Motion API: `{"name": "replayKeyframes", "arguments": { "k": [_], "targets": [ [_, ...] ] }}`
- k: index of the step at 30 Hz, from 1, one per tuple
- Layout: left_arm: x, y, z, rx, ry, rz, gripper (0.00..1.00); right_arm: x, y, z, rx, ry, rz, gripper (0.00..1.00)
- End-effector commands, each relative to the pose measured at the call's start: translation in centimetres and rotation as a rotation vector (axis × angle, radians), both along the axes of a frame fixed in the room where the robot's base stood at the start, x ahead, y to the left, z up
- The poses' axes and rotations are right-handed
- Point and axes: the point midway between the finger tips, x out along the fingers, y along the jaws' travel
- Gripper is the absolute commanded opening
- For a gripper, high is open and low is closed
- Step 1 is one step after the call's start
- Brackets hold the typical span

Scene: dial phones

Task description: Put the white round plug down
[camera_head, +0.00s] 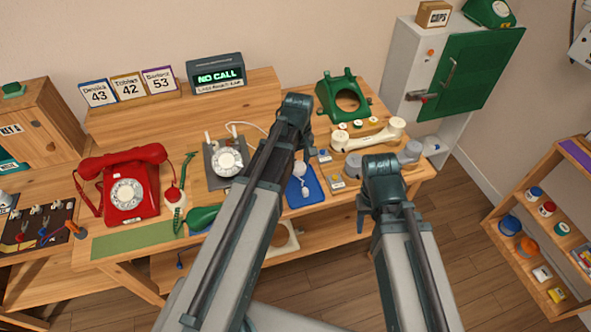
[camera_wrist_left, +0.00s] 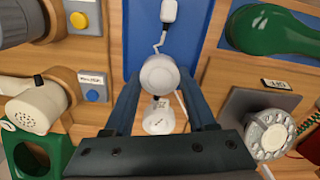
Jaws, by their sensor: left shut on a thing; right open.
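My left gripper (camera_wrist_left: 160,88) is shut on the white round plug (camera_wrist_left: 160,73), whose pale round face sits between the two dark fingers in the left wrist view. It is over the blue mat (camera_wrist_left: 133,45). The mat (camera_head: 316,190) also shows in the head view, with white pieces on it. A small white piece with a crooked wire (camera_wrist_left: 169,10) is on the mat beyond the plug. Another white piece (camera_wrist_left: 158,120) shows between the fingers, nearer the wrist. I cannot tell whether the plug touches the mat. My right gripper (camera_head: 362,222) is open and empty, near the table's front edge.
A red dial phone (camera_head: 126,192) and green handset (camera_head: 203,217) are left on the table. A dial unit (camera_head: 226,161) stands left of the mat. A cream handset (camera_head: 368,136) and green phone shell (camera_head: 343,98) lie right. Small button blocks border the mat.

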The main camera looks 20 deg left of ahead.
Motion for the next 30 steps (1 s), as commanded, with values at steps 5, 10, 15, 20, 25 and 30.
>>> {"name": "replayKeyframes", "arguments": {
  "k": [5, 10, 15, 20, 25, 30],
  "targets": [
    [-0.1, -0.6, -2.6, 0.000, 0.000, 0.001, 0.07, 0.0, 0.0, -2.6, 0.000, 0.000, 0.000, 0.50],
    [-0.1, -1.0, -3.2, 0.000, 0.000, 0.004, 0.07, 0.0, 0.0, -3.2, 0.000, 0.000, 0.000, 0.50],
    [-0.1, -1.0, -3.0, 0.000, 0.000, 0.004, 0.07, 0.0, 0.0, -3.0, 0.000, 0.000, 0.000, 0.50],
    [-0.1, -0.9, -3.5, 0.000, 0.000, 0.004, 0.07, 0.0, 0.0, -3.5, 0.000, 0.000, 0.000, 0.50],
    [-0.1, -0.9, -3.3, 0.000, 0.000, 0.004, 0.85, 0.0, 0.0, -3.3, 0.000, 0.000, 0.000, 0.50],
    [-0.1, -0.9, -3.3, 0.000, 0.000, 0.004, 0.86, 0.0, 0.0, -3.3, 0.000, 0.000, 0.000, 0.50]
  ]
}}
